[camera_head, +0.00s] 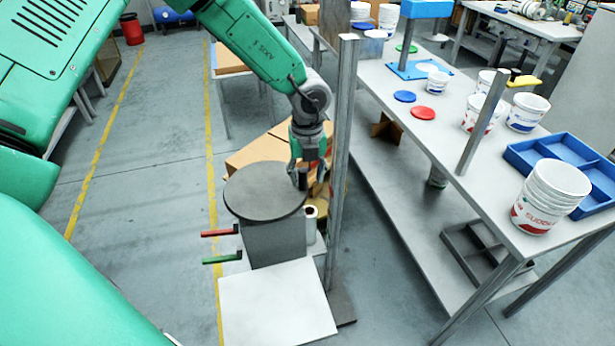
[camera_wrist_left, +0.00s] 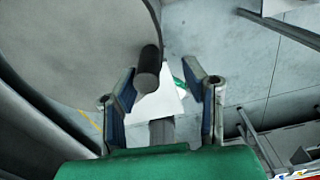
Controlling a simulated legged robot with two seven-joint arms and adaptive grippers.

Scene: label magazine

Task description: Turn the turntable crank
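The turntable is a round dark-grey disc (camera_head: 258,190) on a grey box-shaped pedestal (camera_head: 275,243). The disc also fills the upper left of the left wrist view (camera_wrist_left: 75,45). A short dark cylinder, which looks like the crank's handle (camera_wrist_left: 147,68), stands at the disc's edge in the left wrist view. My left gripper (camera_head: 304,176) points down at the disc's right edge. In the left wrist view its fingers (camera_wrist_left: 163,85) are spread apart, with the handle between their tips, closer to the left finger. I cannot tell whether that finger touches it. My right gripper is in neither view.
A red lever (camera_head: 219,232) and a green lever (camera_head: 222,258) stick out left of the pedestal. A white square board (camera_head: 278,305) lies in front. A metal post (camera_head: 341,150) rises close to the right. A long table (camera_head: 455,145) with tubs stands beyond; cardboard boxes (camera_head: 255,152) are behind.

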